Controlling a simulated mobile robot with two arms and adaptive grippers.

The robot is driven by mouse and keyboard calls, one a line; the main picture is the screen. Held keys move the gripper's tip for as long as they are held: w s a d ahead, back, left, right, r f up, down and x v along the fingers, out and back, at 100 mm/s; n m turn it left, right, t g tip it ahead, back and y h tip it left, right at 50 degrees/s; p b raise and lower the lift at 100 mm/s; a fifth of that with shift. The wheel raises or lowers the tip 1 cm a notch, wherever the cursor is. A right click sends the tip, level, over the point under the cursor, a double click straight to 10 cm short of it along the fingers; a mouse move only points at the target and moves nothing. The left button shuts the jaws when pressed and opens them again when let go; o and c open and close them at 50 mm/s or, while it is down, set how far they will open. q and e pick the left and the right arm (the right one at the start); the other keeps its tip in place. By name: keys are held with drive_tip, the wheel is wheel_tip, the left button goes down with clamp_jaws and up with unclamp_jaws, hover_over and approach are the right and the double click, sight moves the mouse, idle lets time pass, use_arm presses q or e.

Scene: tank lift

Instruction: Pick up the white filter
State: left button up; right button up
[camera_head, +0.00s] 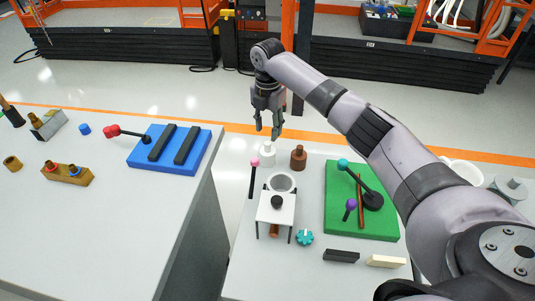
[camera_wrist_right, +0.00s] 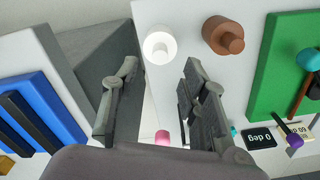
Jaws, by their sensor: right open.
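The white filter (camera_head: 267,151), a small stepped cylinder, stands upright at the far left edge of the right table in the head view. In the right wrist view the white filter (camera_wrist_right: 160,47) shows just beyond the fingertips, roughly centred between them. My right gripper (camera_head: 268,131) points down above and slightly behind the filter in the head view. Its fingers are apart, with nothing between them, also in the right wrist view (camera_wrist_right: 160,68). My left gripper is out of view.
A brown stepped cylinder (camera_head: 298,158) stands close to the right of the filter. A pink-topped rod (camera_head: 253,178) and a small white stand (camera_head: 277,207) are nearer. A green board with levers (camera_head: 340,222) lies to the right. A gap separates the left table (camera_head: 120,215).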

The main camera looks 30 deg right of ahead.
sight(267, 143)
drive_tip(key=shift+s+a+f, duration=0.1)
drive_tip(key=shift+f, duration=0.4)
wheel_tip(267, 143, down, 4)
drive_tip(key=shift+r+p, duration=0.15)
drive_tip(key=shift+p, duration=0.6)
drive_tip(key=shift+f, duration=0.45)
clamp_jaws()
